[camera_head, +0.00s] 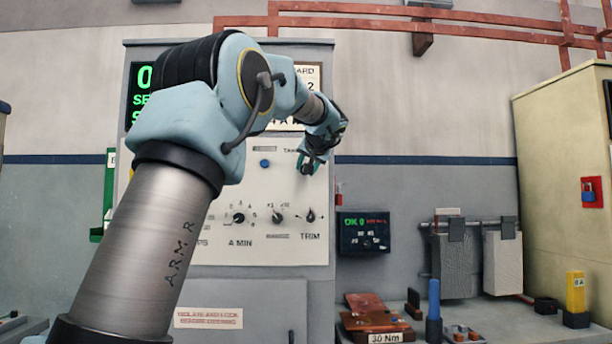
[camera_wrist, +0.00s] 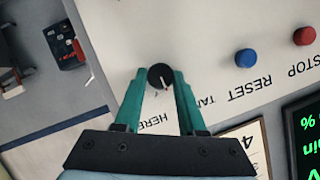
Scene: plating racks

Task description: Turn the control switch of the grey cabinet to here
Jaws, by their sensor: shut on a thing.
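The grey cabinet (camera_head: 255,250) stands in front of me with a pale control panel. Its control switch is a round black knob (camera_wrist: 160,76) with a white pointer line. My gripper (camera_wrist: 161,84) is shut on the knob, one teal finger on each side. In the wrist view the pointer line runs down and slightly right, toward the gripper's palm. The printed word HERE (camera_wrist: 155,120) lies below the knob, partly covered by the fingers. In the head view my gripper (camera_head: 309,164) is at the panel's upper right and hides most of the knob.
A blue RESET button (camera_wrist: 245,57) and a red STOP button (camera_wrist: 304,36) sit beside the knob. Several smaller dials, including the TRIM dial (camera_head: 310,216), are lower on the panel. A dark display box (camera_head: 364,233) and a cluttered bench are to the right.

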